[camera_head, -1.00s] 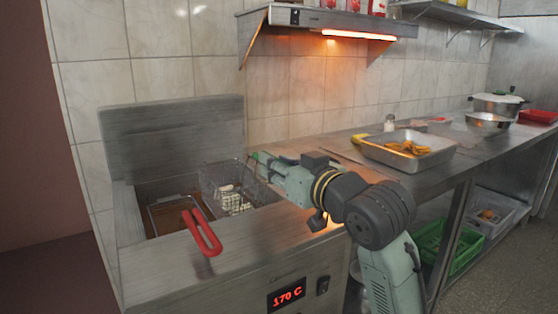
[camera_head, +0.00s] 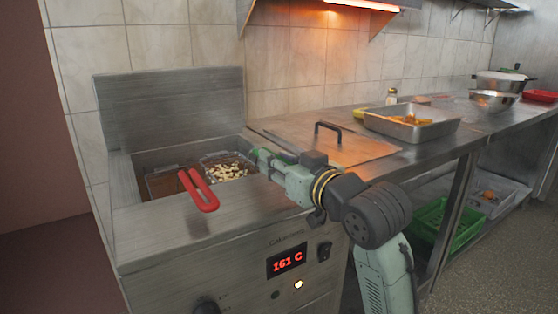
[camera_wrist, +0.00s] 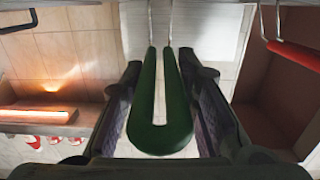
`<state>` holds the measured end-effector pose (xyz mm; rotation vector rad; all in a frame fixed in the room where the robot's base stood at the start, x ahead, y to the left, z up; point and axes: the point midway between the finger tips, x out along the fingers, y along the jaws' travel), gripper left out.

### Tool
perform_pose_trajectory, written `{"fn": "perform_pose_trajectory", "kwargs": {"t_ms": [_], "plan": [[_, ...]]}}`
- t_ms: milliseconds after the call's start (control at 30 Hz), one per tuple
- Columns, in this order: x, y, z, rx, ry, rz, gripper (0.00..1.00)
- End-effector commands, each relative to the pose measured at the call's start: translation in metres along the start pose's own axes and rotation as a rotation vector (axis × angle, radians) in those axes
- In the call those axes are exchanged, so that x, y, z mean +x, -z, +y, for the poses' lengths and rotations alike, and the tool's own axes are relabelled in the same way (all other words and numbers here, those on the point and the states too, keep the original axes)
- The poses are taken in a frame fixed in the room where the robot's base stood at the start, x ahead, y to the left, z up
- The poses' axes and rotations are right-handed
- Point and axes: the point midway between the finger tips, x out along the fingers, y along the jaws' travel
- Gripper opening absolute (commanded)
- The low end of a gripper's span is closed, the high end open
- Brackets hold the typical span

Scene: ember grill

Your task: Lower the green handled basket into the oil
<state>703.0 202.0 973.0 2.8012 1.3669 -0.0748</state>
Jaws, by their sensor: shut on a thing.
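The green handled basket (camera_head: 228,170) sits low in the right part of the fryer well, its rim near the level of the fryer top. Pale food pieces lie in it. Its green U-shaped handle (camera_wrist: 160,142) lies between the two fingers of my gripper (camera_wrist: 160,95) in the wrist view. My gripper (camera_head: 266,160) is shut on that handle, at the right edge of the well in the head view. Dark brown oil (camera_head: 160,161) shows in the fryer well. How deep the basket's bottom sits is hidden.
A second basket with a red handle (camera_head: 200,190) stands in the left part of the well, its handle over the front edge. A steel lid (camera_head: 365,148) with a dark handle lies on the counter behind my arm. A metal tray (camera_head: 412,127) holds yellowish food. The fryer display (camera_head: 287,262) reads 161 C.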

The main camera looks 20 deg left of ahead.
Motion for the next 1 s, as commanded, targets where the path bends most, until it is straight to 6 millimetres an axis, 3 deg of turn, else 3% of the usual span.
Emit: {"fn": "perform_pose_trajectory", "kwargs": {"t_ms": [833, 867, 1000], "plan": [[0.0, -0.013, 0.0, -0.001, 0.0, 0.004, 0.0], [0.0, -0.013, 0.0, -0.002, 0.0, 0.004, 0.29], [0.001, -0.013, 0.0, -0.001, 0.0, 0.003, 0.38]]}}
